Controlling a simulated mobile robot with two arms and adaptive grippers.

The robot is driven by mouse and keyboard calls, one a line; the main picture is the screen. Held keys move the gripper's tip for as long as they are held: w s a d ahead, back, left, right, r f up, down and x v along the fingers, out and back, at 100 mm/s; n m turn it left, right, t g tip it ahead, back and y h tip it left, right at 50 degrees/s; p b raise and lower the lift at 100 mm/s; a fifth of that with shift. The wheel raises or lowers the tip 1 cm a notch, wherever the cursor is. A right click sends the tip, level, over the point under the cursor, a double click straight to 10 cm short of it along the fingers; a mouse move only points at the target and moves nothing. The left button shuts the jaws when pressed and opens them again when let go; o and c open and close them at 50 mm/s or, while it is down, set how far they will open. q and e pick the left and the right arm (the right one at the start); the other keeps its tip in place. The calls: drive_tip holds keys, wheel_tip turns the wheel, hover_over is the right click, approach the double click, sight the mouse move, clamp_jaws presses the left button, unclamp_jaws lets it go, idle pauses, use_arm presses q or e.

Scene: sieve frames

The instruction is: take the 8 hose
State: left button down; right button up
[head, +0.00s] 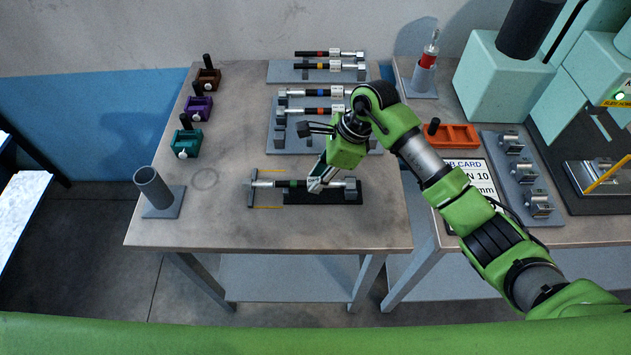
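Several black hoses with silver ends and coloured bands lie on the left table; I cannot read an 8 on any. A green-banded hose (275,184) lies across the front fixture (322,198). A blue-banded hose (300,92) and an orange-banded hose (295,110) lie on the middle rack (290,143). A red-banded hose (308,54) and another hose (308,66) lie on the rear rack (285,73). My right gripper (316,184) points down at the green-banded hose, its fingertips over or against it; contact and finger opening are unclear. My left gripper is out of view.
A grey upright tube (153,187) stands at the table's front left. Brown (207,79), purple (198,107) and green (186,142) boxes line the left edge. The right table holds an orange tray (449,136), a card (466,176) and a pale green machine (500,85).

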clamp_jaws()
drive_tip(key=shift+r, duration=0.1)
